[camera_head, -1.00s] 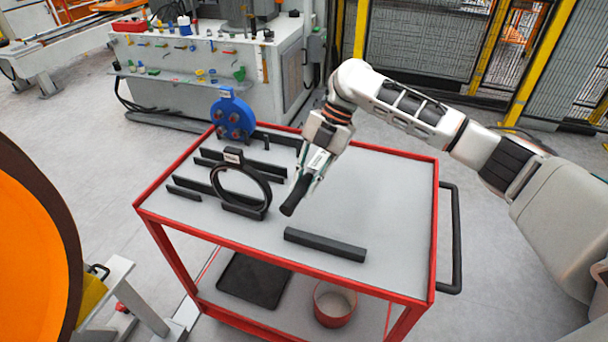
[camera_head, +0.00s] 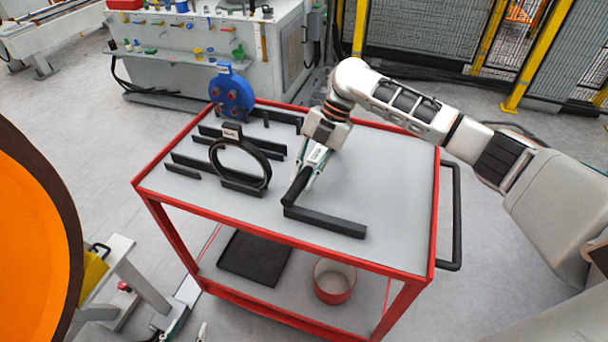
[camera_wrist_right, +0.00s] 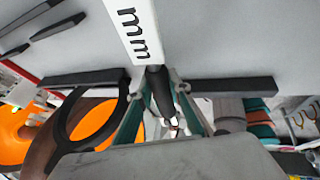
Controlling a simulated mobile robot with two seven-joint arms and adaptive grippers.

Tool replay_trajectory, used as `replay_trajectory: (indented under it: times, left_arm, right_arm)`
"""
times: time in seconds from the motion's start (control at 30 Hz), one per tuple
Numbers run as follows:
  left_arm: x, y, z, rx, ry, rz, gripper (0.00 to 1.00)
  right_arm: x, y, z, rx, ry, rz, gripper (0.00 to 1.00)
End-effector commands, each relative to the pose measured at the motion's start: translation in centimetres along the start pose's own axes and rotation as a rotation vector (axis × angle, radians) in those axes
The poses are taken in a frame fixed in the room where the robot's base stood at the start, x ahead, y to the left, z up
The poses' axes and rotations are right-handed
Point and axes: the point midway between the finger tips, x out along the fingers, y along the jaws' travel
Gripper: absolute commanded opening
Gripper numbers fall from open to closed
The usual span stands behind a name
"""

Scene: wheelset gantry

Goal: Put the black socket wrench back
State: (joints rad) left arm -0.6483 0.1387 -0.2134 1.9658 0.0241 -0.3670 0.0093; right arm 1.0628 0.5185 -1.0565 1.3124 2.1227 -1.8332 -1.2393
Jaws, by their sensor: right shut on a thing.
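The black socket wrench (camera_head: 295,187) is in my right gripper (camera_head: 308,172), over the top of the red-framed cart (camera_head: 395,190). Its dark end slants down beside the left end of a black bar (camera_head: 330,222); I cannot tell whether they touch. In the right wrist view the dark wrench (camera_wrist_right: 160,92) sits between the two fingers, with a white label marked "mm" (camera_wrist_right: 137,25) above it. Fingertips of my left gripper (camera_head: 187,330) show at the bottom edge, apart, with nothing visible between them.
A black ring (camera_head: 267,168) on a stand, several black bars and a blue round part (camera_head: 231,95) occupy the cart's left half. The right half of the top is clear. A black tray (camera_head: 255,258) and a red bin (camera_head: 334,281) sit on the lower shelf.

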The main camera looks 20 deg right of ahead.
Motion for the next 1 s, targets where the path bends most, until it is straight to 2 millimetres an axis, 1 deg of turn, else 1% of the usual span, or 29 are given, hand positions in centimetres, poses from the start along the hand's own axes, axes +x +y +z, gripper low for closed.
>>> replay_trajectory:
  times: [0.23, 0.9, 0.93, 1.0]
  left_arm:
    - [0.0, -0.1, 0.0, 0.001, -0.001, -0.001, 0.40]
    - [0.0, -0.1, 0.3, 0.002, -0.008, 0.000, 0.40]
    - [0.0, -0.1, 0.3, 0.002, -0.008, 0.000, 0.40]
    - [0.0, -0.1, 0.2, 0.002, -0.007, 0.000, 0.40]
  right_arm:
    - [0.0, 0.1, 0.0, 0.000, 0.000, 0.002, 0.00]
    - [1.0, -0.2, 0.5, 0.000, 0.000, 0.002, 0.00]
    - [1.0, -0.2, 0.5, 0.000, 0.000, 0.002, 0.24]
    - [1.0, -0.2, 0.5, 0.000, 0.000, 0.002, 0.38]
